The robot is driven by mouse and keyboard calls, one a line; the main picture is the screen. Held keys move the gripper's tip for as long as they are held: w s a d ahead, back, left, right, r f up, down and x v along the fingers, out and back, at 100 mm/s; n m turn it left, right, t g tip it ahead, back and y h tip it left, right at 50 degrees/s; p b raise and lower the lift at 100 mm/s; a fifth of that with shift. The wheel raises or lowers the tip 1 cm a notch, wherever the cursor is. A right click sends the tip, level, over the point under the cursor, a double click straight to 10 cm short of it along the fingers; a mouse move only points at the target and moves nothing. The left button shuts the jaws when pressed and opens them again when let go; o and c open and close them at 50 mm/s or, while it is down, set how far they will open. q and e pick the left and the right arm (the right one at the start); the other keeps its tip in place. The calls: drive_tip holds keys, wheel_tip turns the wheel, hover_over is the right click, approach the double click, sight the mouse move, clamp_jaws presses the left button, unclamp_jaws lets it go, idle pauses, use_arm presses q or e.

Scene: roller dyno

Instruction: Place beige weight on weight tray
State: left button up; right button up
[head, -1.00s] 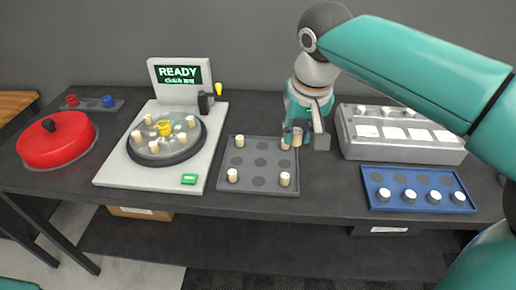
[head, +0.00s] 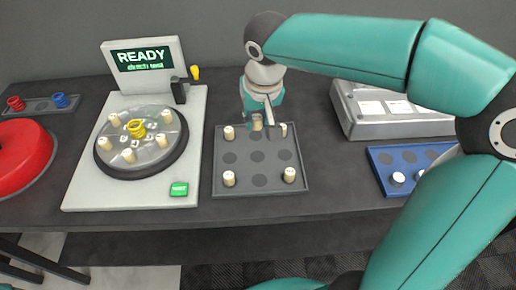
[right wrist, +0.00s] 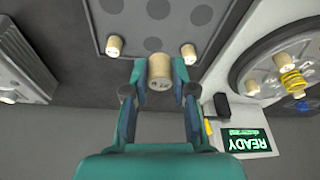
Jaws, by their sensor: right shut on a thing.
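My right gripper (head: 258,118) is shut on a beige weight (right wrist: 160,68), a small upright cylinder, over the back middle of the grey tray (head: 250,191). I cannot tell whether the weight touches the tray. The tray has rows of dark round spots. Other beige weights stand at its corners: back left (head: 228,132), back right (head: 283,129), front left (head: 229,179) and front right (head: 289,175). The right wrist view shows the held weight between the fingers, with one weight on either side. My left gripper is not in view.
Left of the tray is a white machine (head: 196,110) with a clear disc (head: 150,148) holding beige weights and a yellow coil. Its screen (head: 146,57) reads READY. A red lid (head: 22,160) lies far left. A blue tray (head: 385,155) and a grey box (head: 352,118) are right.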

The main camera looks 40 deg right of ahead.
sight(257, 155)
wheel_tip(257, 155, down, 11)
drive_tip(key=shift+r+b, duration=0.1)
drive_tip(key=shift+b, duration=0.25)
drive_tip(key=o, duration=0.9)
drive_tip(key=shift+c, duration=0.2)
drive_tip(key=v, duration=1.2)
drive_tip(key=shift+s+p, duration=0.15)
drive_tip(key=shift+p, duration=0.2)
